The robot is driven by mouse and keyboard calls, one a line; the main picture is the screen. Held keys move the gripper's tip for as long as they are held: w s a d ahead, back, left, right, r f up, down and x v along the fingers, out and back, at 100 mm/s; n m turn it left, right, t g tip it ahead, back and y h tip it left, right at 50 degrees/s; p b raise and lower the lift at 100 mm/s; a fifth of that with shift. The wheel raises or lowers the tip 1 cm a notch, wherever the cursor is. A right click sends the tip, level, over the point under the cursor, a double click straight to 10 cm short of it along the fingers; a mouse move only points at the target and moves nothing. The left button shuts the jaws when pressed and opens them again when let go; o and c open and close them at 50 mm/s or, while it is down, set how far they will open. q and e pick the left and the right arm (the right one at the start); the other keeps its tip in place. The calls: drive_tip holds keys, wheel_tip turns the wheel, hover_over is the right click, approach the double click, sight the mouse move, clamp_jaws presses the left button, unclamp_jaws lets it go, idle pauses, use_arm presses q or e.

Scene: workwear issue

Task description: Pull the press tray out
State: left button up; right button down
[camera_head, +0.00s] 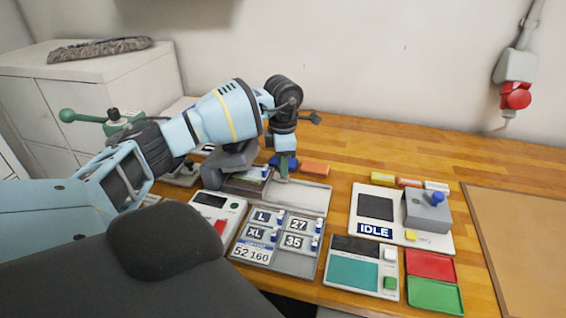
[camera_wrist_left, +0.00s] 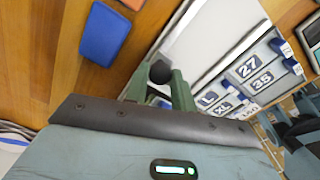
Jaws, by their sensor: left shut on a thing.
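My left gripper (camera_head: 283,168) reaches down at the back of the sign panel. In the left wrist view, its green fingers (camera_wrist_left: 165,88) are shut on a dark round knob (camera_wrist_left: 160,71). A flat light-grey tray-like plate (camera_head: 305,197) lies just in front of the gripper, and its pale surface shows beside the fingers in the left wrist view (camera_wrist_left: 205,38). The knob's join to the tray is hidden. A grey device body (camera_head: 228,163) stands partly behind my left arm. My right gripper is not in view.
The size panel (camera_head: 275,240) is in front of the plate. A blue block (camera_wrist_left: 104,34) and an orange block (camera_head: 315,168) lie close by. The IDLE device (camera_head: 374,231), a teal-screen unit (camera_head: 355,273) and red and green trays (camera_head: 436,294) stand to the right. Bare wood lies behind.

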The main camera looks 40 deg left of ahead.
use_arm(q)
clamp_jaws()
drive_tip(key=w+d, duration=0.2)
drive_tip(key=d, duration=0.1)
drive_tip(key=w+d, duration=0.2)
drive_tip(key=d, duration=0.2)
drive_tip(key=w+d, duration=0.2)
drive_tip(key=d, duration=0.1)
drive_tip(key=shift+d, duration=0.4)
drive_tip(key=o, duration=0.9)
unclamp_jaws()
drive_tip(key=shift+a, duration=0.1)
wheel_tip(320, 180, up, 8)
drive_tip(key=shift+f, duration=0.15)
